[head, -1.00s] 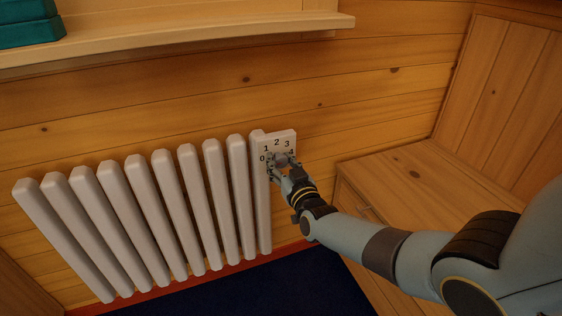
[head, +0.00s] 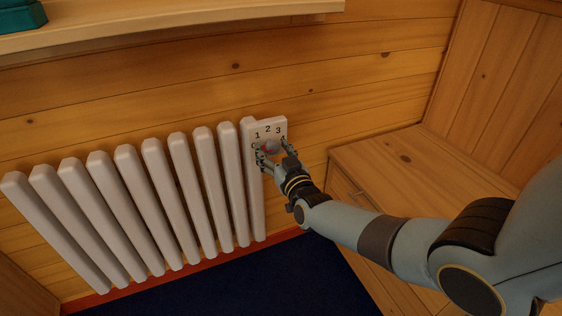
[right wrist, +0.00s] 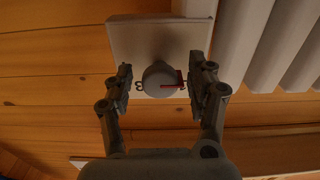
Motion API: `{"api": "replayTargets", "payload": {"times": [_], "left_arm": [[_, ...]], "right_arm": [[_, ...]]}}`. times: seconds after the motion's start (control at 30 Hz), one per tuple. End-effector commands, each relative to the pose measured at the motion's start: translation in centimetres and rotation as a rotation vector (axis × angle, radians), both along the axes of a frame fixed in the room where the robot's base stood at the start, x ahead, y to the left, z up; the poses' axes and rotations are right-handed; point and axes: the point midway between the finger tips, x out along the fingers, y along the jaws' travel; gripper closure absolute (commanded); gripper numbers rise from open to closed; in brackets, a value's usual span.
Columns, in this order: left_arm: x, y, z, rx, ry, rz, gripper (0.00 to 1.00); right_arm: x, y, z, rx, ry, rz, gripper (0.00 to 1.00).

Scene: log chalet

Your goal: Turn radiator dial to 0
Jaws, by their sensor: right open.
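The radiator dial (head: 272,147) is a round grey knob on a white plate (head: 273,125) with printed numbers, at the radiator's right end. In the right wrist view the dial (right wrist: 158,78) has a red pointer line lying level toward the right, the radiator side; the number beside it is partly hidden by a finger. My right gripper (head: 275,154) is open, one finger on each side of the dial; in the wrist view a gap shows at the left finger, while the right finger is close to the pointer's tip. My left gripper is not in view.
The white ribbed radiator (head: 145,205) stands against the log wall, left of the dial. A wooden cabinet (head: 385,160) is at the right, under my right arm. A wooden shelf (head: 170,22) juts out above. Dark blue carpet (head: 250,285) covers the floor.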

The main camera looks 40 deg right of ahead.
Motion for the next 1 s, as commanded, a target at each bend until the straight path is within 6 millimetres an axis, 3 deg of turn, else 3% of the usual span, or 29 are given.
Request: {"api": "replayTargets", "payload": {"times": [0.3,0.5,0.7,1.0], "left_arm": [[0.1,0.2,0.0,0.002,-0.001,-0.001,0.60],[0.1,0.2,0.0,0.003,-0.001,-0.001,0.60],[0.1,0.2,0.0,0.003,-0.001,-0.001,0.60],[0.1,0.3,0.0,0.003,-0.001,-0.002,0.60]], "right_arm": [[-6.6,1.6,-0.2,0.003,0.003,0.001,0.43],[-9.9,2.4,-0.1,0.000,0.003,0.001,0.43],[-11.0,2.7,-0.1,0.001,0.003,0.001,0.43],[-11.0,2.7,-0.1,0.001,0.003,0.001,0.43]]}}
